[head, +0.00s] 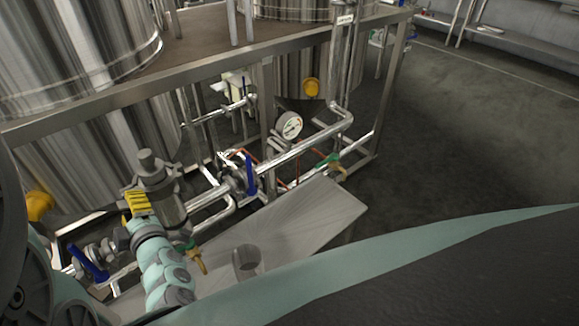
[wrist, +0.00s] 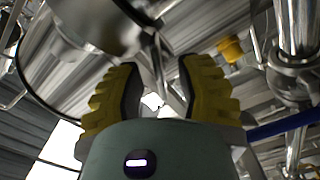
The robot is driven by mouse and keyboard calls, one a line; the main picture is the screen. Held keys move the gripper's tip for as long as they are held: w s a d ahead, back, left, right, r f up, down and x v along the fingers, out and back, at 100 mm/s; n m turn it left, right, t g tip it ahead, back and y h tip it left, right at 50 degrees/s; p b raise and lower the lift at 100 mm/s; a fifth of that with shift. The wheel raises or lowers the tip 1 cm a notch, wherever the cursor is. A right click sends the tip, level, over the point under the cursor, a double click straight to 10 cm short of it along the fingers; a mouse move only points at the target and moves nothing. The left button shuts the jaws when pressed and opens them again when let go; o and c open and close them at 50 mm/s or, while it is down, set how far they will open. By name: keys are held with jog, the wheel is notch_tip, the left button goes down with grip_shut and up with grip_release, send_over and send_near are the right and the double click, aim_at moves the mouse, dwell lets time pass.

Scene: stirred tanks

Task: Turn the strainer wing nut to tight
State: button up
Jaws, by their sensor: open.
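My gripper (wrist: 160,68) is open in the wrist view, with one yellow ribbed finger on each side. A thin, pale metal part shows in the gap between the fingers; I cannot tell whether it is the wing nut or whether a finger touches it. In the head view, what looks like the strainer (head: 167,205) is an upright grey metal body with a knobbed top, on the pipework at left. My gripper's yellow fingers (head: 136,203) are close by its left side. The wing nut cannot be made out in the head view, so its setting cannot be read.
Blue-handled valves (head: 251,174) and a round gauge (head: 290,125) sit on the pipes. A brass fitting (head: 197,260) hangs below the strainer. A steel bench (head: 320,210) carries a grey cup (head: 246,262). Tanks (head: 75,50) and frame rails crowd the left; the floor at right is clear.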

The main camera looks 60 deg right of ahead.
jog(key=shift+s+d, duration=0.1)
grip_shut()
dwell(0.3)
jog(key=shift+m, duration=0.3)
jog(key=m+p, duration=0.3)
jog(key=m, duration=0.8)
jog(key=shift+f+m, duration=0.1)
jog(key=shift+m, duration=0.3)
dwell(0.5)
